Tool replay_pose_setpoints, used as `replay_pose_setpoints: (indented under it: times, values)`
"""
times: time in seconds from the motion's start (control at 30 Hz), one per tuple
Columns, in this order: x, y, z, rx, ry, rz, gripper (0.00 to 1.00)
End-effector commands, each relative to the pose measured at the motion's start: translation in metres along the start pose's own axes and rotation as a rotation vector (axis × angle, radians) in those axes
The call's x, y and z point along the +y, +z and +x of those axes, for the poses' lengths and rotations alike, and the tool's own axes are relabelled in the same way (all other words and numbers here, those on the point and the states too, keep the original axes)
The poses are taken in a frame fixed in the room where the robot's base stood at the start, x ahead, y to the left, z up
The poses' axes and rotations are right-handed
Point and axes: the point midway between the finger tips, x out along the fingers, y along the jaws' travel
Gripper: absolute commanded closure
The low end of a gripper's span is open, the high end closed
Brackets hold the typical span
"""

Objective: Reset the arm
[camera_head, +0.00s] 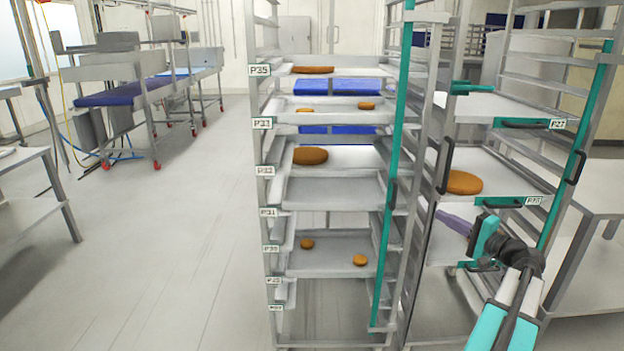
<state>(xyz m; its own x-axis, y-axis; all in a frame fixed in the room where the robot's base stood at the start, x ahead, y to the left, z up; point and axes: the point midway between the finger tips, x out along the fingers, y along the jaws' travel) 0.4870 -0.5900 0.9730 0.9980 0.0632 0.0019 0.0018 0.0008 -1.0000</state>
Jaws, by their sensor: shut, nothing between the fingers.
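My arm (507,310) reaches up from the bottom right of the head view, with light and teal links. My gripper (457,224) is at its end, pointing left, in front of the right rack below the tray with the large brown round. The gripper is shut and holds nothing. Its fingertips are small and partly hard to make out.
A tall rack (399,180) holds labelled trays, several with brown rounds (310,156). A second rack (575,150) on the right holds a round (464,182) on a tray. A bench (590,280) stands at far right. The floor (150,260) on the left is clear.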

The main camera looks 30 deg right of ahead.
Motion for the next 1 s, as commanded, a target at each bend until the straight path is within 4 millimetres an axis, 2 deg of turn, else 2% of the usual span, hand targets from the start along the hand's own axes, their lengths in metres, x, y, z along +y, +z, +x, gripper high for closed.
replay_pose_setpoints:
  times: [0.17, 0.37, 0.67, 0.8, 1.0]
  values:
    - [0.0, 0.007, 0.011, -0.018, 0.0, 0.0, 1.0]
    - [0.013, 0.036, 0.051, -0.085, 0.005, 0.018, 1.0]
    - [0.063, 0.117, 0.133, -0.24, 0.034, 0.087, 1.0]
    - [0.092, 0.163, 0.165, -0.314, 0.063, 0.118, 1.0]
    - [0.141, 0.235, 0.2, -0.421, 0.135, 0.15, 1.0]
